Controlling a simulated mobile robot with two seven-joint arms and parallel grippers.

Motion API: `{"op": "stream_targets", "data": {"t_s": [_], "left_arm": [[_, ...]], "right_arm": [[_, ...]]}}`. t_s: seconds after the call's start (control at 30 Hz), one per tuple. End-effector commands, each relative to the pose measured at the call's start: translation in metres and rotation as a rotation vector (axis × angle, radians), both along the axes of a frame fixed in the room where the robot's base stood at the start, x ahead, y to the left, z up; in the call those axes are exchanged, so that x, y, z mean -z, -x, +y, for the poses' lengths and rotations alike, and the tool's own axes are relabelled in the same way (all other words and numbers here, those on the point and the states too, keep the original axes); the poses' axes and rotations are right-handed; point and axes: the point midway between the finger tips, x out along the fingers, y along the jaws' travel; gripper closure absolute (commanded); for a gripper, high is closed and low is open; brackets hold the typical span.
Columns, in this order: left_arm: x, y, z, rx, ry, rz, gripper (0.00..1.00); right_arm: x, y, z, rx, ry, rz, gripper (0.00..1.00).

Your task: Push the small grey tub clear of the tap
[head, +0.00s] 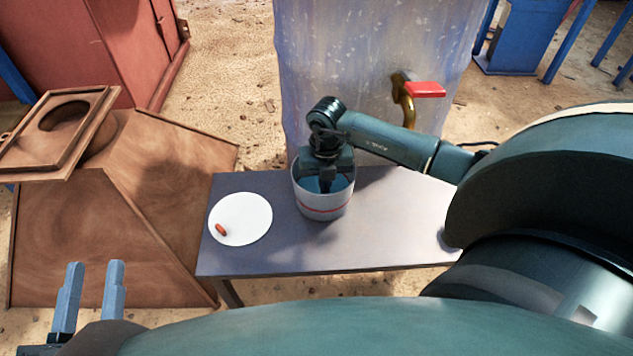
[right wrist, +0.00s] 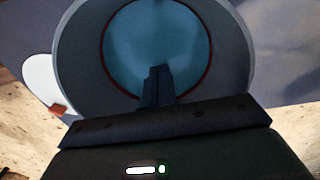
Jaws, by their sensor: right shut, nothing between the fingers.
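The small grey tub (head: 323,204), with a red line around it, stands upright on the bench. In the head view it is to the left of the brass tap (head: 405,100) with the red handle. My right gripper (head: 327,186) is shut and empty, pointing down into the tub's open mouth. The right wrist view shows the fingers (right wrist: 157,75) over the tub's blue inside (right wrist: 150,40); I cannot tell if they touch its wall. My left gripper (head: 96,268) is open and empty, at the lower left, away from the bench.
The grey bench (head: 385,225) has free room to the right of the tub. A white disc (head: 250,215) with a small orange-red piece (head: 221,230) lies on its left end. A tall translucent tank (head: 340,70) stands behind. Brown panels (head: 170,160) are at the left.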

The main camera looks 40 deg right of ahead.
Motion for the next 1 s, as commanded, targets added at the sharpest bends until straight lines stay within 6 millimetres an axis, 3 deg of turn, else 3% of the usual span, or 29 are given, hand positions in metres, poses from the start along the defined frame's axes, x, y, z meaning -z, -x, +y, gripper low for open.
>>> {"op": "stream_targets", "data": {"t_s": [0.03,0.4,0.6,1.0], "left_arm": [[-0.019,-0.002,0.001,-0.008,-0.022,-0.019,0.68],[-0.012,0.004,0.012,-0.071,-0.187,0.01,0.68],[-0.008,0.0,0.019,-0.1,-0.206,0.122,0.68],[-0.003,-0.001,0.021,-0.105,-0.21,0.155,0.68]], "right_arm": [[-0.021,0.0,0.001,-0.002,0.0,-0.001,1.0],[-0.083,0.0,0.002,-0.002,0.0,0.0,1.0],[-0.098,0.001,0.002,-0.002,0.0,0.0,1.0],[-0.1,0.001,0.002,-0.002,0.0,0.0,1.0]]}}
